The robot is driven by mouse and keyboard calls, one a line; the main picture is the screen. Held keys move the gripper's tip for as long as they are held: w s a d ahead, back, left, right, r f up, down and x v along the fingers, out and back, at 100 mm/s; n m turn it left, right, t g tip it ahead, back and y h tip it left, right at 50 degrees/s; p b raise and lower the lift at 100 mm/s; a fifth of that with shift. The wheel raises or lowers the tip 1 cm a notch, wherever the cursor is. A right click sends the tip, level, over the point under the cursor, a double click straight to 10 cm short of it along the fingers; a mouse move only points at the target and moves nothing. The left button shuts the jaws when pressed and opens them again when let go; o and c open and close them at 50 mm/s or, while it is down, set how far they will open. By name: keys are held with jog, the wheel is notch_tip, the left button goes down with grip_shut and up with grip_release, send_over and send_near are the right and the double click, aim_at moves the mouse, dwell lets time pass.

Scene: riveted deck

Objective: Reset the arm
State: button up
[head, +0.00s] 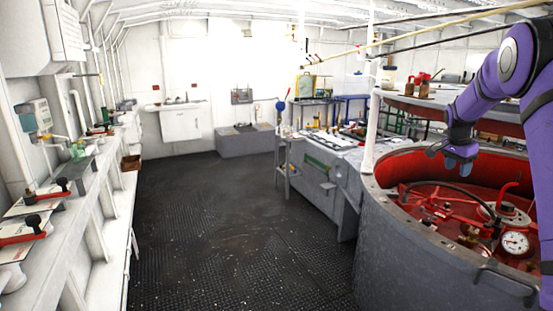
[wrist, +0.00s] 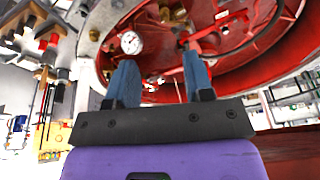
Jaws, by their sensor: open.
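My purple arm reaches in from the right edge of the head view. My gripper (head: 458,164) hangs above the round grey tank (head: 405,245) with the red inside. In the wrist view my gripper (wrist: 160,85) shows two blue fingers standing apart, with nothing between them. Past the fingers are the red interior (wrist: 240,60) and a white dial gauge (wrist: 131,42). The fingers look clear of the tank parts, though the exact gap cannot be told.
The tank holds red pipes and a gauge (head: 515,243). A grey workbench (head: 325,180) with tools stands left of it. A white shelf (head: 100,200) runs along the left wall. The dark riveted floor (head: 230,230) between is clear. A white sink (head: 181,123) is at the back.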

jog(key=s+a+r+n+t+y, duration=0.2)
jog(key=s+a+r+n, duration=0.5)
jog(key=s+a+r, duration=1.05)
jog(key=s+a+f+n, duration=0.1)
jog(key=s+a, duration=0.3)
jog(key=s, duration=0.5)
jog(key=s+a+f+n+t, duration=0.1)
jog(key=s+a+n, duration=0.3)
jog(key=s, duration=0.5)
jog(key=s+a+f+n+t+y, duration=0.1)
jog(key=s+a+f+n, duration=0.2)
jog(key=s+a, duration=0.3)
jog(key=shift+s+f, duration=0.25)
jog(key=shift+s, duration=1.3)
